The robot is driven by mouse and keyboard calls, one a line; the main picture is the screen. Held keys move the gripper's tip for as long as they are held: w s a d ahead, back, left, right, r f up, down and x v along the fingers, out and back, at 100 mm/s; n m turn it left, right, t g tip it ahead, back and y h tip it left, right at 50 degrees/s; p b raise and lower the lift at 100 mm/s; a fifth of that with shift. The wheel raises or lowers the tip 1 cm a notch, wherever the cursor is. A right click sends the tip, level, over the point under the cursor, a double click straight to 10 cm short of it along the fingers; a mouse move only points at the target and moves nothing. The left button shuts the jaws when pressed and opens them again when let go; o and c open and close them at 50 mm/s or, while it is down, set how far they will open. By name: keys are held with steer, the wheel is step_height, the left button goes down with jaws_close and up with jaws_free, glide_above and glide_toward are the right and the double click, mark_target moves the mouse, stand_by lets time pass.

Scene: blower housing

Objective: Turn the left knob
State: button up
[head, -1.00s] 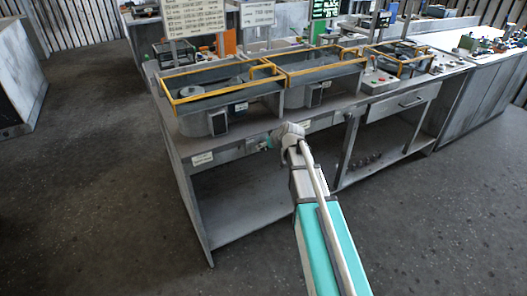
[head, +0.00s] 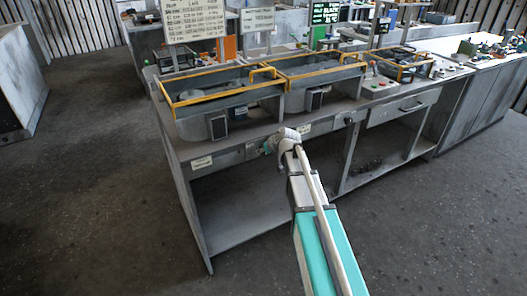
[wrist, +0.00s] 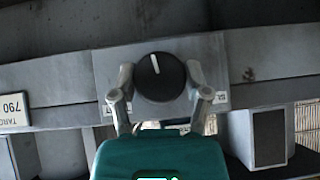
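A round black knob (wrist: 160,77) with a white pointer mark sits on a grey plate in the wrist view. The mark points almost straight up in that picture, tilted slightly left. My gripper (wrist: 159,72) has one finger on each side of the knob, with a narrow gap showing at both sides; it looks open around it. In the head view my gripper (head: 268,146) is at the bench's front panel, below the left yellow-railed housing, and my arm hides this knob. Another dark knob (head: 349,120) shows farther right on the front edge.
The grey bench (head: 165,132) carries two yellow-railed housings, the left one (head: 190,108) nearer my gripper. A label plate (wrist: 14,112) reading 790 is left of the knob in the wrist view. A drawer (head: 400,106) is at the right. The floor in front is clear.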

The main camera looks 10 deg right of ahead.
steer(key=c, duration=0.4)
steer(key=shift+a, duration=0.2)
steer(key=shift+c, duration=0.4)
steer(key=shift+d, duration=0.1)
steer(key=shift+d+y, duration=0.1)
steer(key=shift+y, duration=0.2)
steer(key=shift+f+m+y+b, duration=0.1)
steer(key=shift+m+y+b, duration=0.45)
steer(key=shift+m+y, duration=0.2)
steer(key=shift+d+m+g+y+b, duration=0.1)
steer(key=shift+m+g+y+b, duration=0.4)
steer(key=shift+y, duration=0.45)
steer(key=shift+m+y+b, duration=0.35)
steer(key=shift+y+b, duration=0.4)
steer(key=shift+y, duration=0.05)
